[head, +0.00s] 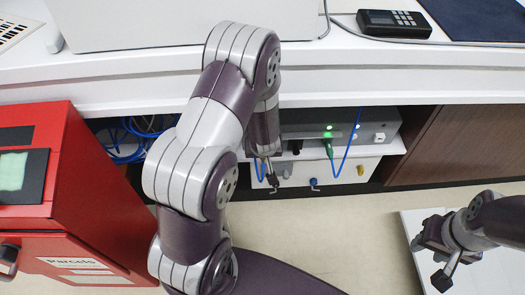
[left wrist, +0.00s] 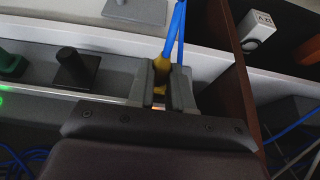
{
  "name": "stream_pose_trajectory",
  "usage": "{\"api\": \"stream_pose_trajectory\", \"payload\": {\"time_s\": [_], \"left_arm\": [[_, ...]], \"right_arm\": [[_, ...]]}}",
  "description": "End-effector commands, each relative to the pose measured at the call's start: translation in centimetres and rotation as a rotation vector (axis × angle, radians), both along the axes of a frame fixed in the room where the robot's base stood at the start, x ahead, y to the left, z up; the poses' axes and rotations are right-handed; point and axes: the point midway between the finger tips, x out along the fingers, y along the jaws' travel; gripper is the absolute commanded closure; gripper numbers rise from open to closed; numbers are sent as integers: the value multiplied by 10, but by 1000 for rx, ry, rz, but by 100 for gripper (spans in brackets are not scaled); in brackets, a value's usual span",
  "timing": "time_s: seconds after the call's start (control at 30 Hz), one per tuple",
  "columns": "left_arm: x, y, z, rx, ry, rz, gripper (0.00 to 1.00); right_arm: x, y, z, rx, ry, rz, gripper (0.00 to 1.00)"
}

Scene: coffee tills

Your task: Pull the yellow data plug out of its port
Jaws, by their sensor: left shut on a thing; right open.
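The yellow data plug (left wrist: 161,62) shows between my left fingers in the left wrist view, with a blue cable (left wrist: 177,28) running up from it. My left gripper (left wrist: 161,92) is shut on this plug. In the head view my left gripper (head: 268,180) is at the left end of the grey device (head: 368,127), and my arm hides the plug there. The fingers cover the plug's front end, so I cannot tell whether it is still in its port. My right gripper (head: 434,262) is open and empty at the lower right.
A black plug (left wrist: 76,66) and a green plug (left wrist: 12,64) sit beside my left gripper; the green one also shows in the head view (head: 328,149). A white panel (head: 340,172) below the device carries small coloured pieces. A red parcels box (head: 95,175) stands left.

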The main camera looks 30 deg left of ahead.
Motion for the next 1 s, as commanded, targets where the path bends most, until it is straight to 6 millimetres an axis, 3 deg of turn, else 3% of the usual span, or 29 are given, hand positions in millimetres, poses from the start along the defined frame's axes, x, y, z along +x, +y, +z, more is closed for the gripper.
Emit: {"api": "stream_pose_trajectory", "payload": {"time_s": [0.23,0.63,1.0], "left_arm": [[-4,-4,2,1,-3,-3,100],[-40,-26,0,-1,2,-3,100],[-45,-28,1,-1,0,0,100]], "right_arm": [[0,0,-1,0,0,0,57],[0,0,-6,0,0,0,57],[0,0,-6,0,0,0,57]]}}
